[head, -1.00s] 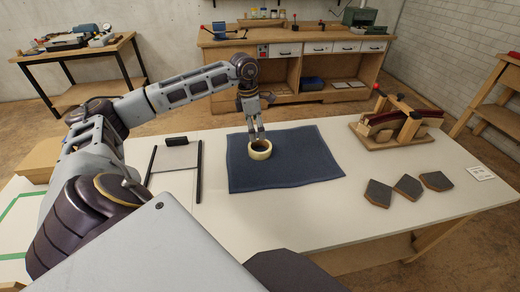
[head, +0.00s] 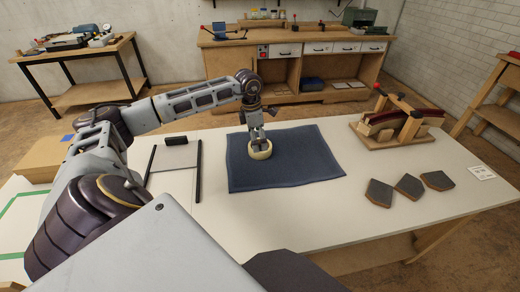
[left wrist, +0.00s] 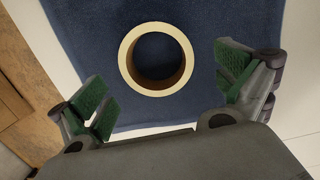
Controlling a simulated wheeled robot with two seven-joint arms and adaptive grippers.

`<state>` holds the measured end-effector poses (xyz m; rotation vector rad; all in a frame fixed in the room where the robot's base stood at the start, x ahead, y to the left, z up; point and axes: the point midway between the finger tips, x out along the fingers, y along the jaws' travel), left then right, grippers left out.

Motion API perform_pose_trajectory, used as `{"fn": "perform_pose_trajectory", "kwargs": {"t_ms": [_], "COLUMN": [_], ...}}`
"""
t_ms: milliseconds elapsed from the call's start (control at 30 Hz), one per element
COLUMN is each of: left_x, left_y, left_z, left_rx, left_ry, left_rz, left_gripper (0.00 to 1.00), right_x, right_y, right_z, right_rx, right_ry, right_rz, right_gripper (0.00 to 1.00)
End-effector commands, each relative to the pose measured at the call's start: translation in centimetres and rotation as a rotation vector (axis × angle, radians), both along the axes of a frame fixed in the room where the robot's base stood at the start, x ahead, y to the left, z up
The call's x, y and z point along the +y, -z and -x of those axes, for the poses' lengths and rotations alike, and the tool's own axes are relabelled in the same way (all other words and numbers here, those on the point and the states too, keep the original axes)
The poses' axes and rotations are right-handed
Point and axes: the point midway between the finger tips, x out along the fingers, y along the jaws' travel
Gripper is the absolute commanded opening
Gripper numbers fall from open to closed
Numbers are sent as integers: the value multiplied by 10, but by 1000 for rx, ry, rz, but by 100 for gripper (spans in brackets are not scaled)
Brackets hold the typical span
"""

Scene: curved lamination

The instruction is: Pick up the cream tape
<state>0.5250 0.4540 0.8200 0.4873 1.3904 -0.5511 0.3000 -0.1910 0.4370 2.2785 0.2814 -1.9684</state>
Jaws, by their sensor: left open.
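The cream tape (head: 262,155) is a ring lying flat on the dark blue cloth mat (head: 300,165) on the white table. My left gripper (head: 258,143) points down at the tape from above and partly covers it in the head view. In the left wrist view the cream tape (left wrist: 128,58) shows as a full ring with the blue mat through its hole. The open fingers of my left gripper (left wrist: 163,88) stand on either side, apart from the ring in that picture. Whether a finger touches the tape cannot be told. My right gripper is not in view.
A black-railed frame (head: 198,170) lies left of the mat. A wooden clamp jig (head: 400,125) with a curved dark red strip stands at the back right. Several dark angular pieces (head: 408,185) lie at the right. The white table in front of the mat is clear.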

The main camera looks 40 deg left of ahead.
Motion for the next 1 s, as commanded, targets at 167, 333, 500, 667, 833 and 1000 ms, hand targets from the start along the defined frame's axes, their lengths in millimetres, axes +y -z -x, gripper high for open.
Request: {"fn": "perform_pose_trajectory", "kwargs": {"t_ms": [167,333,500,667,833,1000], "left_x": [-3,-3,-4,-4,-4,-4], "left_y": [19,36,44,44,44,44], "left_z": [-7,-10,-11,-11,-11,-11], "left_rx": [1,1,0,-1,-1,-1], "left_ry": [-1,-1,-1,-1,-1,-1], "left_rz": [2,-1,0,-1,-1,-1], "left_gripper": [100,100,100,100,100,94], "right_x": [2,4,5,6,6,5], "right_y": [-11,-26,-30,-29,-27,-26], "right_z": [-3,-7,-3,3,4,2], "right_rx": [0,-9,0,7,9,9], "right_ry": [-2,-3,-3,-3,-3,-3], "right_rz": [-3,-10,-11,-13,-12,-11], "right_gripper": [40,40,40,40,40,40]}}
